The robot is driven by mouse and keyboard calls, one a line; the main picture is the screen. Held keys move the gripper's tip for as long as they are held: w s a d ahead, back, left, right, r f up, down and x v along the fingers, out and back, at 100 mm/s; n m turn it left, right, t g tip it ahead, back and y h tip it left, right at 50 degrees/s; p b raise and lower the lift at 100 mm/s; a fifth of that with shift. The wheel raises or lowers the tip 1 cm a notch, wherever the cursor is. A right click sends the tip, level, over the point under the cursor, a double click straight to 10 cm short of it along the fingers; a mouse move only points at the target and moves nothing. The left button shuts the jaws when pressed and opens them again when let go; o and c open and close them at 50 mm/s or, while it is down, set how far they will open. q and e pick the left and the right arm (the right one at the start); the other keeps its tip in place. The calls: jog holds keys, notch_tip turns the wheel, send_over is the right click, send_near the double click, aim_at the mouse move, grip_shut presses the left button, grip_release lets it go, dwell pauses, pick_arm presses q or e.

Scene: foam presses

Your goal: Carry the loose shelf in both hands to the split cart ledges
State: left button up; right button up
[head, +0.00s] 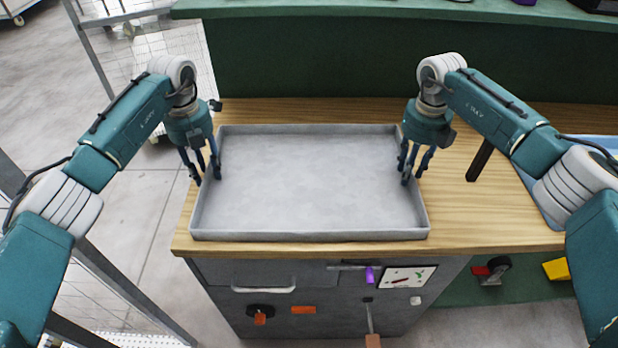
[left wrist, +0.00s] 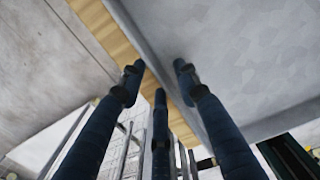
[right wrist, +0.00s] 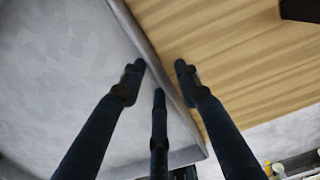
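The loose shelf looks like a shallow grey tray (head: 310,236) with low raised walls. It lies flat and empty on a wooden worktop. My left gripper (head: 204,178) is at its left wall, fingers pointing down and spread. In the left wrist view the fingers (left wrist: 158,84) are on both sides of the wall (left wrist: 150,50), not closed on it. My right gripper (head: 411,178) is at the right wall, likewise spread. In the right wrist view its fingers (right wrist: 160,82) straddle the wall (right wrist: 150,50). I cannot make out split cart ledges for certain.
The wooden worktop (head: 500,220) has a dark upright bar (head: 479,160) and a blue tray (head: 545,205) to the right. A green panel (head: 310,60) stands behind. Metal frame rails (head: 130,290) stand at the left, with open concrete floor (head: 150,215) between.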

pick_arm(q)
jog(key=shift+f, duration=0.15)
pick_arm(e)
jog(key=shift+f, duration=0.15)
pick_arm(q)
grip_shut()
pick_arm(e)
grip_shut()
pick_arm(q)
jog(key=shift+r, duration=0.2)
